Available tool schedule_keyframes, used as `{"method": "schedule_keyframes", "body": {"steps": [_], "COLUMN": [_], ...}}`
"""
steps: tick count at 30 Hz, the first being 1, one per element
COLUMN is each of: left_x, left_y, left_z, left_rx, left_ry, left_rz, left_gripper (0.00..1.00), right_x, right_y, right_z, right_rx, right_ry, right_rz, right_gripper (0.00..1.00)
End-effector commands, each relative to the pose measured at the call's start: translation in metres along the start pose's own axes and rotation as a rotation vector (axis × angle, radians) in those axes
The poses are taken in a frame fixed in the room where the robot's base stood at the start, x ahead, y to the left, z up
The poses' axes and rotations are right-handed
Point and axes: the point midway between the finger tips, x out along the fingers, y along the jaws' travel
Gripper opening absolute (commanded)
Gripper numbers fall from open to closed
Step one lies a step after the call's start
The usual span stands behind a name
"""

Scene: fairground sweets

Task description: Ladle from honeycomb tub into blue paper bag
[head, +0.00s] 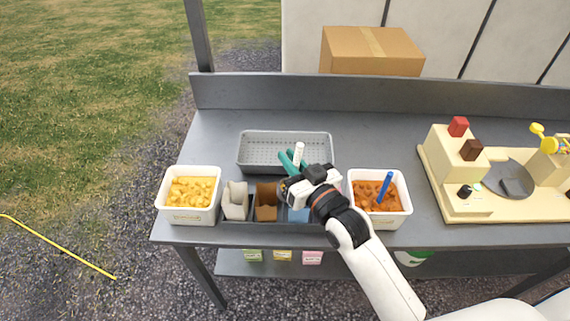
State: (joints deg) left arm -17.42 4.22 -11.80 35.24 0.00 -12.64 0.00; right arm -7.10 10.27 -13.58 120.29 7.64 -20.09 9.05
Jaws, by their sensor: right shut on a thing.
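My right gripper (292,164), with teal fingers, is shut on a white handle (299,151) that stands up between them. The handle looks like a ladle's; its lower end is hidden by the gripper. The gripper is above the rack of paper bags, over the blue paper bag (298,215), which is mostly covered by my wrist. A white tub of yellow chunks (188,214) stands at the left. A white tub of orange-brown pieces (382,218) stands at the right with a blue handle (385,186) in it. Which one is honeycomb I cannot tell surely. My left gripper is out of view.
A white bag (236,201) and a brown bag (266,200) stand left of the blue one. A grey perforated tray (262,136) lies behind. A cream machine (455,205) stands at the right. The back of the grey counter is clear.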

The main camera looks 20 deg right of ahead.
Motion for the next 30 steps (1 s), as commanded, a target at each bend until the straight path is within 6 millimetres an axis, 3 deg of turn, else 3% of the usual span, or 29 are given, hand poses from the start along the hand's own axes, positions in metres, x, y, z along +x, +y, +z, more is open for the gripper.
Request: {"method": "schedule_keyframes", "body": {"steps": [1,11,24,30], "left_x": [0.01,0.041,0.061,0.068], "left_y": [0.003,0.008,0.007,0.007], "left_z": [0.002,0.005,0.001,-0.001], "left_rx": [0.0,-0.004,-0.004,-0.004], "left_ry": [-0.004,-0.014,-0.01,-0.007], "left_rz": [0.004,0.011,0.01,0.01], "left_gripper": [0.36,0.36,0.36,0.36], "right_x": [-0.001,-0.004,-0.007,-0.007], "right_y": [-0.008,-0.054,-0.098,-0.112], "right_z": [-0.004,0.0,-0.039,-0.05], "right_rx": [0.067,0.551,1.063,1.217], "right_ry": [-0.007,-0.039,-0.069,-0.079], "right_rz": [-0.001,-0.001,-0.001,-0.001], "right_gripper": [0.0,0.0,0.0,0.0]}}
